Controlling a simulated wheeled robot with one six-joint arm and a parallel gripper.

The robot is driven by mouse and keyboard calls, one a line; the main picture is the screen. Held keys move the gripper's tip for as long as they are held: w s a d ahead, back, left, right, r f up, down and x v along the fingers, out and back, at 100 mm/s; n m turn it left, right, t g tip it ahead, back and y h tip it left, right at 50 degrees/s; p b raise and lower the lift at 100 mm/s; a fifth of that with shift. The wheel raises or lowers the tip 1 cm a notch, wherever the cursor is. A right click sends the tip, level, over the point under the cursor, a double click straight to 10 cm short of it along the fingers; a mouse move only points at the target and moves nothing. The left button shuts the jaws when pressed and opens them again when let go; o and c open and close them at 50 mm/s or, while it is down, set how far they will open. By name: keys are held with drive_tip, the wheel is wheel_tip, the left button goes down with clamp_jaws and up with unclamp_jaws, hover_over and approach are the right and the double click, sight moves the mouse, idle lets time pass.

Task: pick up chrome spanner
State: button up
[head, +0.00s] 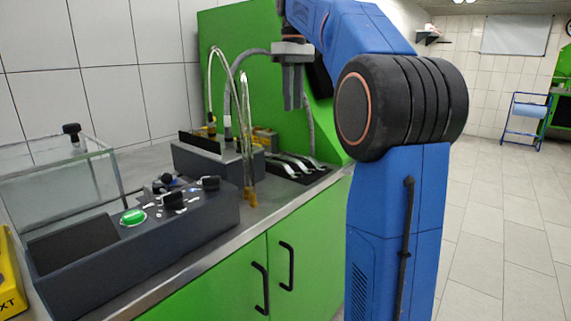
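Shiny chrome tools lie side by side on a dark mat (320,178) at the far right end of the bench. One of them looks like the chrome spanner (293,162), but they are too small here to tell apart surely. My gripper (292,106) points straight down, in the air above the tools and apart from them. Its grey fingers show close together. From this angle I cannot tell whether they are open or shut. Nothing shows held between them.
A dark control box (150,225) with a green button (133,217) and black knobs stands on the bench. Bent metal pipes (246,130) rise left of my gripper. A glass tank (60,180) is at the left. A green panel (235,50) stands behind.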

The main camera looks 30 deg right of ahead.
hover_over(293, 160)
wheel_tip(293, 160, down, 11)
drive_tip(key=shift+s+a+r, duration=0.1)
drive_tip(key=shift+s+a, duration=0.05)
drive_tip(key=shift+w+f, duration=0.2)
drive_tip(key=shift+f, duration=2.95)
clamp_jaws()
